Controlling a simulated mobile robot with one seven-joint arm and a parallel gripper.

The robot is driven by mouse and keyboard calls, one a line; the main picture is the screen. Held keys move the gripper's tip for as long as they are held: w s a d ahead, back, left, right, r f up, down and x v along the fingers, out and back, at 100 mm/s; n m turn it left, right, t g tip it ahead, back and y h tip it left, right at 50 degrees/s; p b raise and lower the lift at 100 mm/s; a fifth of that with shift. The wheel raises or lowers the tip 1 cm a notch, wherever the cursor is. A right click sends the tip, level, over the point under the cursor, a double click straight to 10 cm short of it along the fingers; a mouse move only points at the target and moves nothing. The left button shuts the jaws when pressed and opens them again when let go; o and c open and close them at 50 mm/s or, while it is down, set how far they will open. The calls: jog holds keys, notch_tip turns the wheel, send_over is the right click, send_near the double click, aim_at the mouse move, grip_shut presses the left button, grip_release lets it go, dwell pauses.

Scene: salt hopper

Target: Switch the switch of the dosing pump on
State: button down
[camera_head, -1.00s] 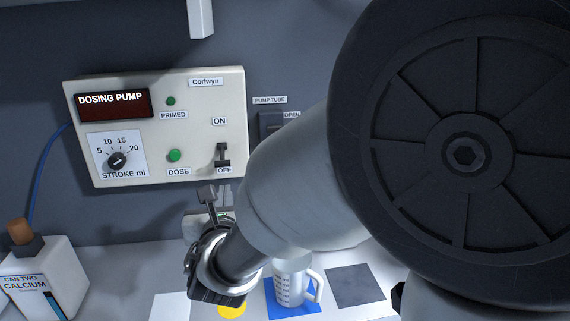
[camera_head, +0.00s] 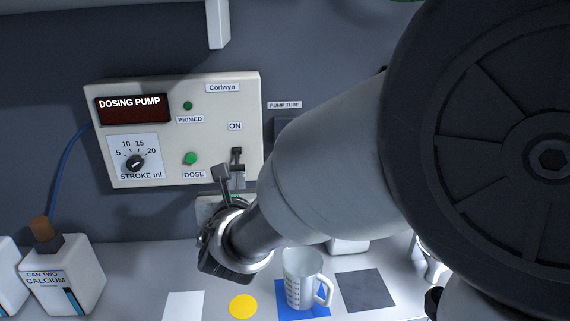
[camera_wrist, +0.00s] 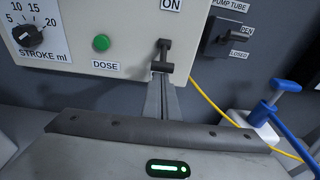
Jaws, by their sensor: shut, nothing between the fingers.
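The dosing pump (camera_head: 225,105) is a pale panel on the back wall with a dark red display and a stroke knob. Its switch (camera_head: 237,157) is a black lever at the panel's lower right, under the ON label; it also shows in the wrist view (camera_wrist: 164,54). The lever's handle sits at the low end of its slot, away from ON. My gripper (camera_wrist: 163,78) is shut and empty, pointing up at the handle from below. Its tips are at the handle's lower edge; whether they touch I cannot tell. In the head view the gripper (camera_head: 238,176) hides the OFF label.
The pump tube valve (camera_wrist: 228,38) is right of the panel. A measuring jug (camera_head: 302,278) stands on a blue square below; a calcium can (camera_head: 62,275) stands left.

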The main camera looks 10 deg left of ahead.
aim_at(237, 169)
jog(key=shift+s+r+g+p, duration=0.15)
jog(key=shift+r+g+p, duration=0.4)
jog(key=shift+p, duration=0.6)
jog(key=r+g+p, duration=0.1)
jog(key=p, duration=0.1)
jog(key=r+p, duration=0.1)
jog(key=p, duration=0.1)
jog(key=shift+s+d+g+h, duration=0.15)
jog(key=shift+s+g+h, duration=0.1)
jog(key=shift+g+h, duration=0.1)
jog(key=shift+r, duration=0.75)
